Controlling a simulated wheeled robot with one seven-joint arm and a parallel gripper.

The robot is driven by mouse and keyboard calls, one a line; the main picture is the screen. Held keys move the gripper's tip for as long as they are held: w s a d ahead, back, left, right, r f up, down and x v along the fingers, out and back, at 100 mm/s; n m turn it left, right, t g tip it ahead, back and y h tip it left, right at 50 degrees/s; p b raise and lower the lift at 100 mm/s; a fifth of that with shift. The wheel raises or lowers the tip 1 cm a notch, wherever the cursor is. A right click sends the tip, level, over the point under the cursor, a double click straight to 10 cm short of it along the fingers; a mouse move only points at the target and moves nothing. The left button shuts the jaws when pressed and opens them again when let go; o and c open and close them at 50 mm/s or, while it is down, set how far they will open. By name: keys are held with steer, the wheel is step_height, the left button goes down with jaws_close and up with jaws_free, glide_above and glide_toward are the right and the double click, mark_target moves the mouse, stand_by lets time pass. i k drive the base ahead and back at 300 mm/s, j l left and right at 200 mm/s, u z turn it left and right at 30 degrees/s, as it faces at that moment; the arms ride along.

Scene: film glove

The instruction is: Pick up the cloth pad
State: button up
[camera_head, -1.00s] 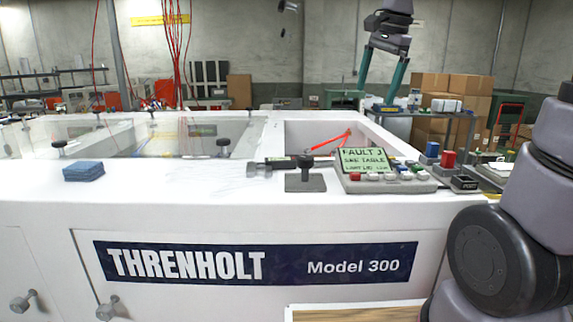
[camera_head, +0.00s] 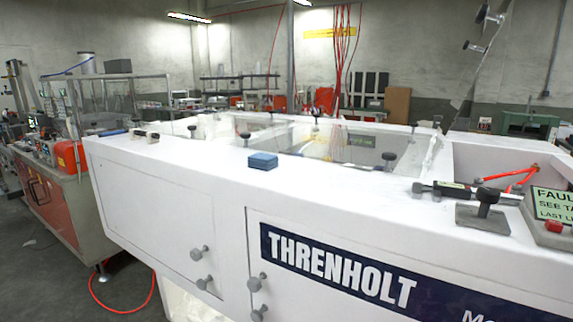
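The cloth pad is a small blue block-like pad (camera_head: 263,161). It lies flat on the white top ledge of the Threnholt machine (camera_head: 330,187), near its front edge and close to the middle of the head view. Nothing covers it. My gripper is not in this view, so its distance from the pad and its state do not show.
A black-handled clamp (camera_head: 484,209) and a control panel (camera_head: 555,207) stand on the ledge at right. A glass-covered opening (camera_head: 340,143) lies behind the pad. Door knobs (camera_head: 203,282) stick out in front. A bench with an orange box (camera_head: 70,157) stands left.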

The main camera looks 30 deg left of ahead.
mark_target(266, 162)
steer(key=j+u, duration=0.15)
steer(key=u, duration=0.2)
steer(key=k+j+u, duration=0.1)
steer(key=u, duration=0.3)
steer(key=l+u, duration=0.1)
steer(key=u, duration=0.55)
steer(key=i+u, duration=0.2)
steer(key=j+z, duration=0.1)
steer(key=j, duration=0.15)
steer(key=i, duration=0.05)
